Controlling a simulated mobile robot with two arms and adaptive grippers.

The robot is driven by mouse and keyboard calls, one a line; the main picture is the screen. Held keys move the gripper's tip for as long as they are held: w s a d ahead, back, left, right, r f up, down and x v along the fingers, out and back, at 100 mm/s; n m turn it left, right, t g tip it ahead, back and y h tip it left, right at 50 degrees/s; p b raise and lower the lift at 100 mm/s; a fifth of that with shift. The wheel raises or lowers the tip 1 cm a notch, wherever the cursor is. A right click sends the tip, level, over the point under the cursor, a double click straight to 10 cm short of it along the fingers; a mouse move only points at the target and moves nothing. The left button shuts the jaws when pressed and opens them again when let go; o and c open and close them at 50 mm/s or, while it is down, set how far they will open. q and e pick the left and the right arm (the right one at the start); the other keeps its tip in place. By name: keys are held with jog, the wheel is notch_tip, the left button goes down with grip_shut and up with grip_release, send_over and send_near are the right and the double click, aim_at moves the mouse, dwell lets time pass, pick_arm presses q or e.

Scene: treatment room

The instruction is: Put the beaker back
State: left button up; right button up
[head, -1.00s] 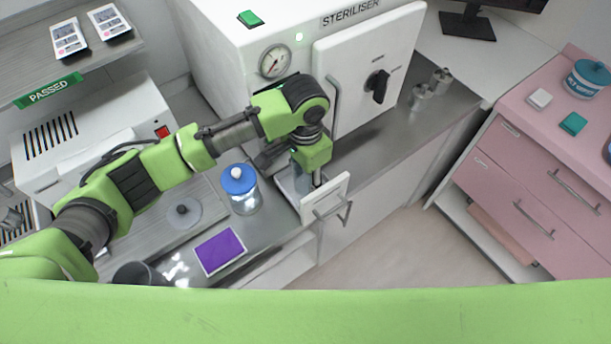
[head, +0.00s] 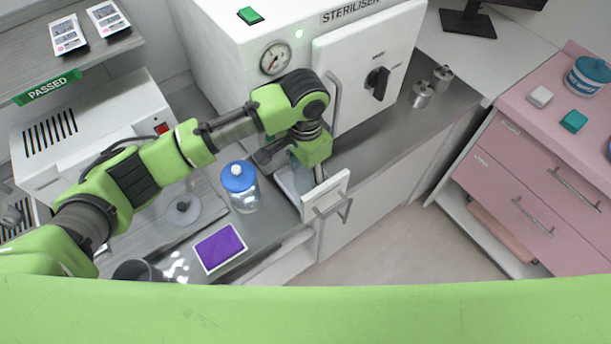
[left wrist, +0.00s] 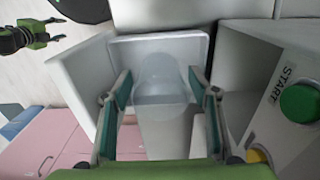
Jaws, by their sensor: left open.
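A clear, see-through beaker (left wrist: 160,82) stands inside an open white drawer (left wrist: 75,75), as the left wrist view shows. The drawer front (head: 327,205) sticks out below the steriliser in the head view. My left gripper (left wrist: 160,92) points down into the drawer. Its two teal-padded fingers are apart, one on each side of the beaker, and I see gaps between pads and glass. In the head view my left gripper (head: 306,172) is over the drawer and its own wrist hides most of the beaker.
The white steriliser (head: 230,70) stands right behind my left arm. A blue-lidded jar (head: 240,187) and a purple pad (head: 219,247) are on the counter left of the drawer. Metal pots (head: 422,95) stand to the right. Floor in front of the drawer is clear.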

pick_arm(q)
notch_tip(320, 180, up, 11)
jog(key=b, duration=0.2)
dwell(1.2)
